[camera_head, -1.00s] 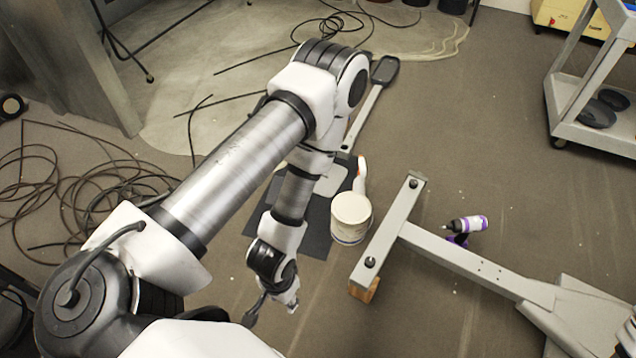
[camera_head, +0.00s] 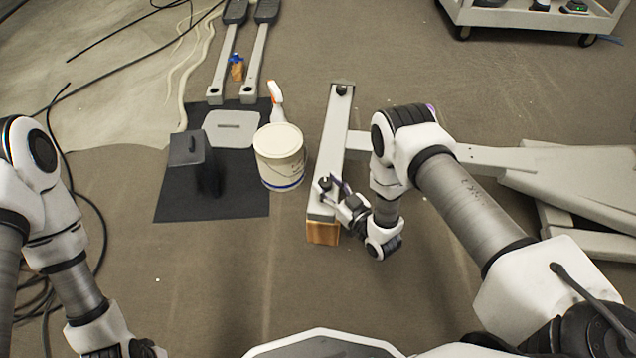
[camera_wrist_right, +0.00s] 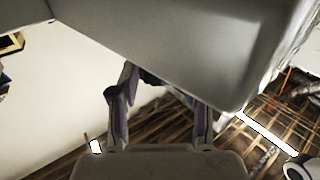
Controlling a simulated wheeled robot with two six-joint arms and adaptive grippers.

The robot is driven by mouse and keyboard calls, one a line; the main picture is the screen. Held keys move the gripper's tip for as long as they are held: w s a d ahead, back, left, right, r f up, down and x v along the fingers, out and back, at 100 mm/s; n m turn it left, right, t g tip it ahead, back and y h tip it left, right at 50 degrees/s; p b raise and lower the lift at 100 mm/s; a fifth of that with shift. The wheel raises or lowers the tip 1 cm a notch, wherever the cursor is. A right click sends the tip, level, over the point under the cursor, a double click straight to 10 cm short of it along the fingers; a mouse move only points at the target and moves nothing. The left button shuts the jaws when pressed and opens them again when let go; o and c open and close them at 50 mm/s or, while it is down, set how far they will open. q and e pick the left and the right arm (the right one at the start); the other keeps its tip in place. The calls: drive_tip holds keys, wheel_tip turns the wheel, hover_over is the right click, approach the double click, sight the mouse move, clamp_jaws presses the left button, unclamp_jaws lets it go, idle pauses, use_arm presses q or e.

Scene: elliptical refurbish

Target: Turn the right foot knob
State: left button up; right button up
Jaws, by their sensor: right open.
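The far knob (camera_head: 342,90) stands clear. My right gripper (camera_head: 328,184) is open at the near end, its fingers beside the near knob (camera_head: 325,181). In the right wrist view the bar (camera_wrist_right: 190,40) fills the top, and the spread fingers (camera_wrist_right: 158,100) reach up to a dark round part (camera_wrist_right: 150,78) at its lower edge. I cannot tell whether they touch it. My left gripper (camera_head: 135,349) is mostly cut off at the lower left.
A wooden block (camera_head: 322,233) sits under the near end of the bar. A white bucket (camera_head: 279,155) and a spray bottle (camera_head: 275,100) stand just left of it. A black mat (camera_head: 240,205) holds a dark box (camera_head: 188,150). Cables lie at left. A cart (camera_head: 530,17) stands far right.

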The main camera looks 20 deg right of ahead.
sight(320, 178)
drive_tip(key=x, duration=0.1)
drive_tip(key=b+x, duration=0.1)
drive_tip(key=x, duration=0.1)
drive_tip(key=shift+f, duration=0.2)
drive_tip(key=shift+w+a+r, duration=0.1)
drive_tip(key=shift+w, duration=0.25)
clamp_jaws()
drive_tip(key=c, duration=0.9)
unclamp_jaws()
drive_tip(key=shift+s+n+g+y, duration=0.2)
drive_tip(key=shift+n+g+y, duration=0.2)
drive_tip(key=shift+y, duration=0.1)
